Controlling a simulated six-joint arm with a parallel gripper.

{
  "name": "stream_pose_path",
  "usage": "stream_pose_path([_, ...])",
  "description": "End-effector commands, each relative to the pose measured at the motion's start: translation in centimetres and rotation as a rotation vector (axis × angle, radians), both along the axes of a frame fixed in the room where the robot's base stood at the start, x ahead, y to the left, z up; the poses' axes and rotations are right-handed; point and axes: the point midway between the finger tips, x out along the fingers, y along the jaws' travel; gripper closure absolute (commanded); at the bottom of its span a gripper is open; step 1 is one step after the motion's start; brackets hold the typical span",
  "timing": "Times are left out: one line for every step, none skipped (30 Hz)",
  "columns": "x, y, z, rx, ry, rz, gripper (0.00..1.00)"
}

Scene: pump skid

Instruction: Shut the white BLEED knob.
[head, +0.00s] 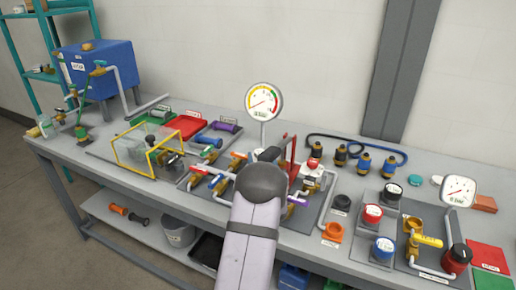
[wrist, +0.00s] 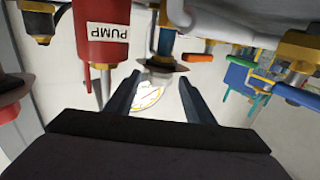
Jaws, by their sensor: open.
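My gripper (wrist: 160,88) shows in the wrist view with its two dark fingers apart and nothing held between them. In the head view my own arm covers the middle of the bench and hides the gripper. I cannot make out a BLEED label in either view, so I cannot pick out the white knob for certain. Beyond the fingertips in the wrist view is a brass fitting with a dark disc (wrist: 163,67), below a blue part. A round gauge (wrist: 150,96) shows partly between the fingers, farther off.
A red part labelled PUMP (wrist: 103,38) hangs close to the left finger. In the head view, a tall gauge (head: 263,101) and a red frame (head: 292,150) stand near my arm. Several valves crowd the bench (head: 95,160). A yellow-framed clear guard (head: 130,150) stands left.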

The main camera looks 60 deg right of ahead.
Motion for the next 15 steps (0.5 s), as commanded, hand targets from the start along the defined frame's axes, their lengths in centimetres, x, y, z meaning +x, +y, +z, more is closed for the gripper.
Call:
stream_pose_path([0.2,-0.2,0.1,0.0,0.0,0.001,0.51])
stream_pose_path([0.3,-0.4,0.0,0.001,0.001,0.001,0.51])
stream_pose_path([0.5,-0.6,0.0,0.001,0.001,0.001,0.51])
stream_pose_path([0.6,-0.8,0.1,0.0,0.0,0.001,0.51])
stream_pose_path([0.8,-1.1,0.1,0.0,0.0,0.001,0.51])
stream_pose_path([1.0,-1.4,0.1,-0.001,-0.001,0.002,0.51])
stream_pose_path([1.2,-1.6,0.1,0.0,0.0,0.002,0.51])
stream_pose_path([1.4,-1.9,0.1,0.0,0.0,0.002,0.51])
stream_pose_path([1.6,-2.3,0.1,0.0,0.0,0.001,0.51])
stream_pose_path([1.8,-2.6,0.1,0.0,0.0,0.001,0.51])
stream_pose_path([2.0,-2.9,0.1,-0.001,-0.001,0.001,0.51])
stream_pose_path([2.2,-3.3,0.1,0.0,0.0,0.001,0.51])
stream_pose_path([2.4,-3.6,0.1,0.0,0.0,0.0,0.51])
stream_pose_path([2.6,-3.8,0.1,-0.001,-0.001,0.0,0.51])
stream_pose_path([2.8,-4.1,0.1,-0.001,-0.001,0.0,0.51])
